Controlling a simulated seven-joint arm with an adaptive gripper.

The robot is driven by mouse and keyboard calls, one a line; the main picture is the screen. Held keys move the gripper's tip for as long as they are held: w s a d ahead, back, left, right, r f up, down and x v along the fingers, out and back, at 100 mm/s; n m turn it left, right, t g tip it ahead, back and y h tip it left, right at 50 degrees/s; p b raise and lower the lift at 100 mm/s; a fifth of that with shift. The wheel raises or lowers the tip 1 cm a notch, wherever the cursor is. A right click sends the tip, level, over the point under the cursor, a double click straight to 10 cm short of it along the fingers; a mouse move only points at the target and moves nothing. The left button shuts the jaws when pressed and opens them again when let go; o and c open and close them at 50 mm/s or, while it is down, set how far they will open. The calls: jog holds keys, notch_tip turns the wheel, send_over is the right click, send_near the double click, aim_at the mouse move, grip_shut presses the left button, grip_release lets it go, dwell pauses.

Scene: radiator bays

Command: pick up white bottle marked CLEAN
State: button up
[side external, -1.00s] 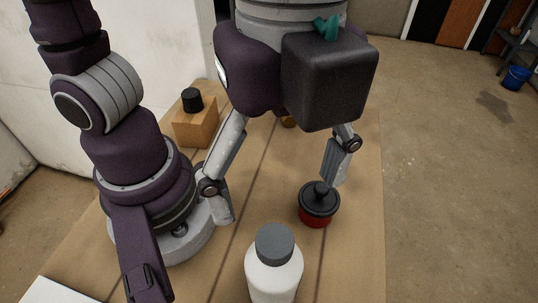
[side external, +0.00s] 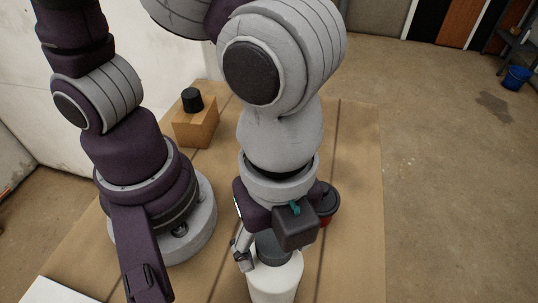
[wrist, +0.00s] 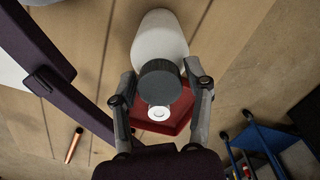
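The white bottle (side external: 274,284) with a grey cap (side external: 270,247) stands upright near the front of the table. In the wrist view the white bottle (wrist: 160,38) lies ahead between the fingers, with its dark cap (wrist: 160,82) nearest the camera. No CLEAN mark shows in either view. My gripper (wrist: 161,72) is open, one finger on each side of the cap and upper bottle. In the side view my gripper (side external: 270,252) is down over the cap, which it partly hides. Whether the fingers touch the bottle I cannot tell.
A red pot with a black lid (side external: 328,203) stands close behind my gripper, partly hidden. A wooden block (side external: 195,130) with a black knob-like piece on top (side external: 192,100) is farther back. In the wrist view a red tray-like thing (wrist: 178,121) lies below the cap.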

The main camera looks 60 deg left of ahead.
grip_shut()
